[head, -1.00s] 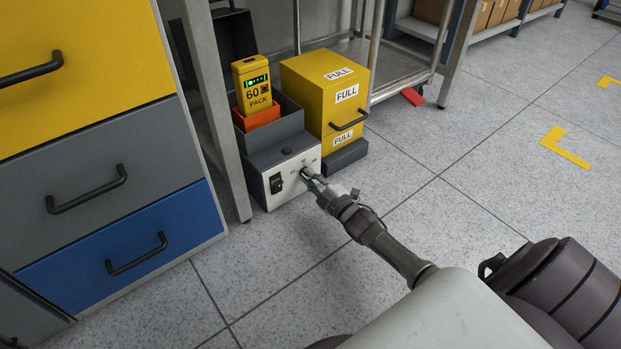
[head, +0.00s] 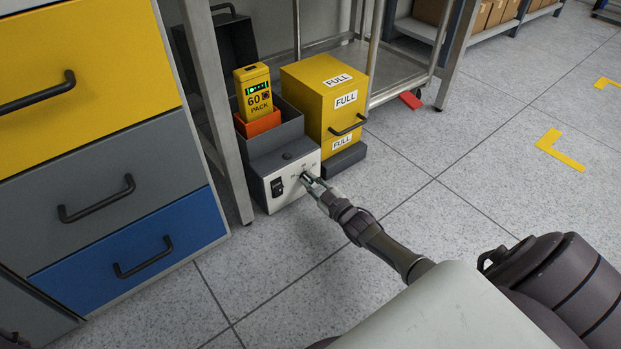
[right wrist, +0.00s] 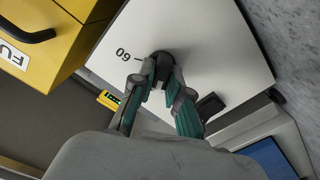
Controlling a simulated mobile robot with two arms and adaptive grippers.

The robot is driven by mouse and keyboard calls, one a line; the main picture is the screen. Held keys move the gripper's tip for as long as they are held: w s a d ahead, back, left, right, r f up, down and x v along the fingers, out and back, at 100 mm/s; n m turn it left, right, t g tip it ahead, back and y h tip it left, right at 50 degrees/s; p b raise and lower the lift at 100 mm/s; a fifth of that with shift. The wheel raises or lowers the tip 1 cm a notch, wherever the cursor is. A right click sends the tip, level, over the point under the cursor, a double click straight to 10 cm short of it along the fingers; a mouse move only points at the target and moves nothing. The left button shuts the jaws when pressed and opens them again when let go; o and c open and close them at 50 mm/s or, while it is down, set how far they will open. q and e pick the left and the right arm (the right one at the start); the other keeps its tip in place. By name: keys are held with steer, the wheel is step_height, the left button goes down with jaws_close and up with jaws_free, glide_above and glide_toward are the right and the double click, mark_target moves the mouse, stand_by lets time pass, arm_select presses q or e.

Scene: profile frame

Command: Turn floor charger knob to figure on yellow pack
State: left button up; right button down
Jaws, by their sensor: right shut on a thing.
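The floor charger (head: 300,192) is a grey box with a white front panel, standing on the floor. The yellow pack (head: 254,90) stands upright in its orange slot, with green lights and the figure 60. In the right wrist view, the black knob (right wrist: 161,62) sits on the white panel beside a printed 60 and a short tick. My right gripper (head: 307,180) is shut on this knob; its fingers (right wrist: 160,92) hide part of it. I cannot clearly tell where the knob's pointer stands.
A black rocker switch (head: 277,187) is left of the knob. A yellow box (head: 309,97) marked FULL stands right of the charger. A metal table leg (head: 222,120) and drawers (head: 110,205) stand at the left. The floor at the right is open.

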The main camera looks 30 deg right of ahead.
steer(key=m+p, duration=0.1)
steer(key=m, duration=0.2)
steer(key=shift+m, duration=0.3)
steer(key=m, duration=0.4)
steer(key=shift+d+m, duration=0.15)
steer(key=shift+m, duration=0.15)
steer(key=m, duration=0.9)
steer(key=shift+d+f, duration=0.1)
steer(key=shift+m, duration=0.3)
steer(key=c, duration=1.1)
jaws_free()
steer(key=shift+c, duration=0.2)
